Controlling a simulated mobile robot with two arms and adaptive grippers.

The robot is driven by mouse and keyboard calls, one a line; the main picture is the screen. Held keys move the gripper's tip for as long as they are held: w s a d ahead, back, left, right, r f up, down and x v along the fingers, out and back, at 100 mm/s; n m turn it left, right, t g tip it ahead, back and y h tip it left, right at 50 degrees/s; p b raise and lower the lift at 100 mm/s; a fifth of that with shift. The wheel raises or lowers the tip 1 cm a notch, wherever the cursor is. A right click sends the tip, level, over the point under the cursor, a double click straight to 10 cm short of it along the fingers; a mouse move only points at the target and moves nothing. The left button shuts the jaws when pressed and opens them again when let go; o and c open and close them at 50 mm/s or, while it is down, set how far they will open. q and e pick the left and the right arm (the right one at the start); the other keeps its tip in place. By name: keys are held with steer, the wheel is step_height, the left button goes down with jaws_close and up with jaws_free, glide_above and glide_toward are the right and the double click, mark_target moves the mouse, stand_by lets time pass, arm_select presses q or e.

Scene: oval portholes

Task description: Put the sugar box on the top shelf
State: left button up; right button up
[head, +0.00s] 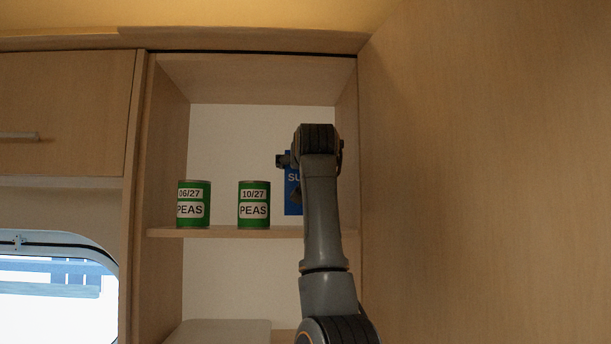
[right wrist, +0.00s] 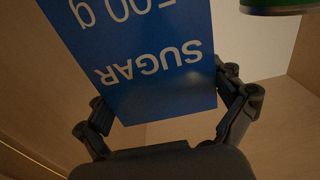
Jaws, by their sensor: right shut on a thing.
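The sugar box (head: 291,197) is blue with white lettering and is mostly hidden behind my right arm in the head view. In the right wrist view the sugar box (right wrist: 150,70) appears upside down between the two fingers of my right gripper (right wrist: 163,90), which is shut on it. In the head view my right gripper (head: 288,162) is largely hidden by its own wrist. The box is inside the open compartment above the shelf board (head: 225,233). Its visible lower edge appears above the board's front edge; I cannot tell whether it touches. My left gripper is not in view.
Two green pea cans, one at left (head: 193,205) and one in the middle (head: 254,205), stand on the same shelf left of the box. A tall wood panel (head: 480,170) closes the right side. A closed cupboard door (head: 65,110) is at left.

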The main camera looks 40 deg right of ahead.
steer(key=f, duration=0.3)
steer(key=shift+d, duration=0.2)
steer(key=shift+a+r, duration=0.1)
steer(key=shift+a, duration=0.05)
steer(key=shift+s, duration=0.1)
steer(key=o, duration=1.3)
steer(key=shift+f, duration=0.2)
steer(key=shift+o, duration=0.2)
steer(key=shift+a+r, duration=0.1)
